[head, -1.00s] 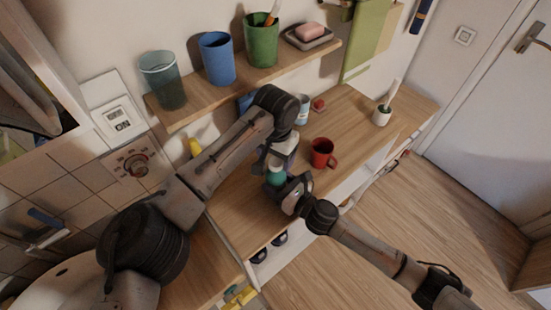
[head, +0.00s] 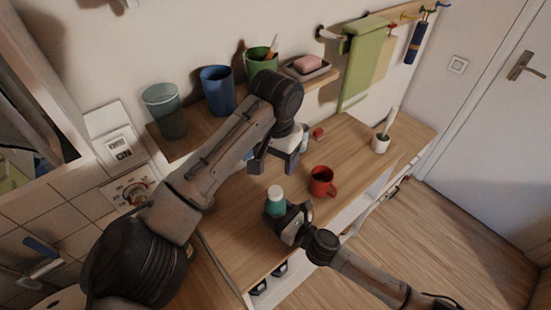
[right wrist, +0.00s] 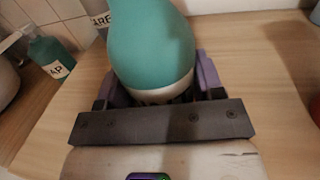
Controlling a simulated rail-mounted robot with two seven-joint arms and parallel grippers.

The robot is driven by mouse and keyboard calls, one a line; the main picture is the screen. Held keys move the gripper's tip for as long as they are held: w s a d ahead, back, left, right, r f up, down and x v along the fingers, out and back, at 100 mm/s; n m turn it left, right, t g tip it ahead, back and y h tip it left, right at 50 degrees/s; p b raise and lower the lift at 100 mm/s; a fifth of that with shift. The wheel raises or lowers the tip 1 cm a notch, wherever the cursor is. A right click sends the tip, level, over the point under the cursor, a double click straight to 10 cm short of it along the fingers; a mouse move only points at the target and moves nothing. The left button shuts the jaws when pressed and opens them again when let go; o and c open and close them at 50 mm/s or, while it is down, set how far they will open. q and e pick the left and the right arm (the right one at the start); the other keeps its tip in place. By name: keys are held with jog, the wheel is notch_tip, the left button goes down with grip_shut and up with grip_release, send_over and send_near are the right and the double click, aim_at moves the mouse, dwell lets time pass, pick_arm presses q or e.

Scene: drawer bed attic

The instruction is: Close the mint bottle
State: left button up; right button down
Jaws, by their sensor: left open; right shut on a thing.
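The mint bottle (head: 275,208) stands on the wooden counter, with a white cap (head: 275,192) showing on its top. How tightly the cap sits cannot be told. My right gripper (head: 283,219) is shut around the bottle from the right. In the right wrist view the teal bottle (right wrist: 152,50) is between the purple finger pads, and its top is outside the picture. My left gripper (head: 275,163) is open and empty, above and behind the bottle, apart from it.
A red mug (head: 321,181) stands just right of the bottle. A white cup with a brush (head: 382,143) is further right. The shelf (head: 185,122) with cups is behind my left arm. A teal soap bottle (right wrist: 50,55) shows in the right wrist view.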

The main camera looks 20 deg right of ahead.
jog(key=shift+c, duration=0.8)
grip_release()
jog(key=shift+s, duration=0.1)
jog(key=v, duration=1.3)
jog(key=shift+s+d+p, duration=0.25)
jog(key=shift+d+p, duration=0.05)
jog(key=shift+p, duration=0.15)
